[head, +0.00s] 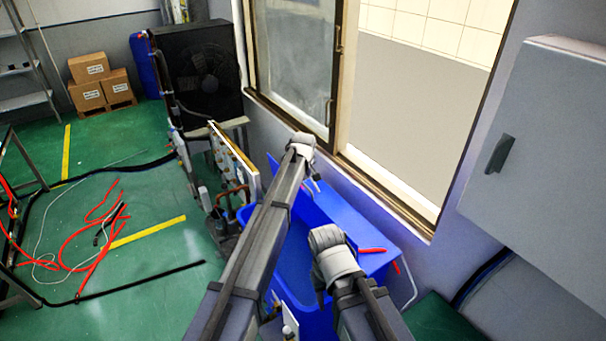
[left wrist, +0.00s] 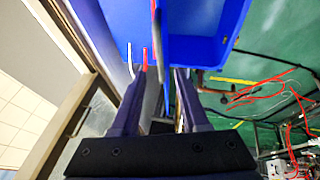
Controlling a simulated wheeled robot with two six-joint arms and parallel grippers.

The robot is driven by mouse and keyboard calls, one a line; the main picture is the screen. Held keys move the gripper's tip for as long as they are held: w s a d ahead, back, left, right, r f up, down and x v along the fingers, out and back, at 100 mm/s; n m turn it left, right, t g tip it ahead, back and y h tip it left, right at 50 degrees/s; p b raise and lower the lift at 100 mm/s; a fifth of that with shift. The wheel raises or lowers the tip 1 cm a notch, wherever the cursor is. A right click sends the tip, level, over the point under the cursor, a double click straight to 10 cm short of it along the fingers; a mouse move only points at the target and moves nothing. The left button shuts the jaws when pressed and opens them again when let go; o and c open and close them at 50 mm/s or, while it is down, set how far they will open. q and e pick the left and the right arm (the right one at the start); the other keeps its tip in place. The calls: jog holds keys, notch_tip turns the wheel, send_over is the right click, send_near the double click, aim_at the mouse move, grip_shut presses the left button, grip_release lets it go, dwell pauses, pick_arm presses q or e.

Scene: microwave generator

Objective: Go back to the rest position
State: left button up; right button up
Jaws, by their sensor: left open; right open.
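My left gripper (head: 314,184) reaches out over the far end of the blue bin (head: 368,228), close to the window wall. In the left wrist view its two dark fingers (left wrist: 160,95) are spread apart, with nothing held between them. The blue bin (left wrist: 210,48) shows beyond the fingertips there. My right gripper (head: 322,292) hangs lower and nearer, above the bin. Its fingers are mostly hidden behind its own wrist, and I see nothing held in it.
A red-handled tool (head: 372,250) lies at the bin's right side. A panel with fittings (head: 235,160) stands left of my left arm. A grey cabinet (head: 545,150) is on the right wall. Red hoses (head: 85,235) lie on the green floor. Cardboard boxes (head: 90,68) are at the back.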

dwell(0.3)
pick_arm(q)
jog(key=s+a+f+m+g, duration=0.15)
jog(key=s+a, duration=0.35)
jog(key=s, duration=0.9)
jog(key=s+a+m+g, duration=0.25)
jog(key=s+a, duration=0.25)
jog(key=s, duration=0.9)
jog(key=s+a+f+m+g, duration=0.1)
jog(key=s+a+m, duration=0.3)
jog(key=s, duration=0.9)
jog(key=s+d+f+m+b, duration=0.1)
jog(key=s+d+f+b, duration=0.1)
jog(key=f+b, duration=0.4)
jog(key=s+d+f+m+b, duration=0.1)
jog(key=d+f+b, duration=0.3)
jog(key=f+b, duration=0.2)
jog(key=s+d+f+m+y+b, duration=0.1)
jog(key=s+d+f+b, duration=0.1)
jog(key=d+f+b, duration=0.2)
notch_tip(320, 180, down, 3)
jog(key=b, duration=0.3)
jog(key=shift+s+g+b, duration=0.3)
jog(key=shift+s, duration=0.05)
jog(key=shift+f, duration=0.1)
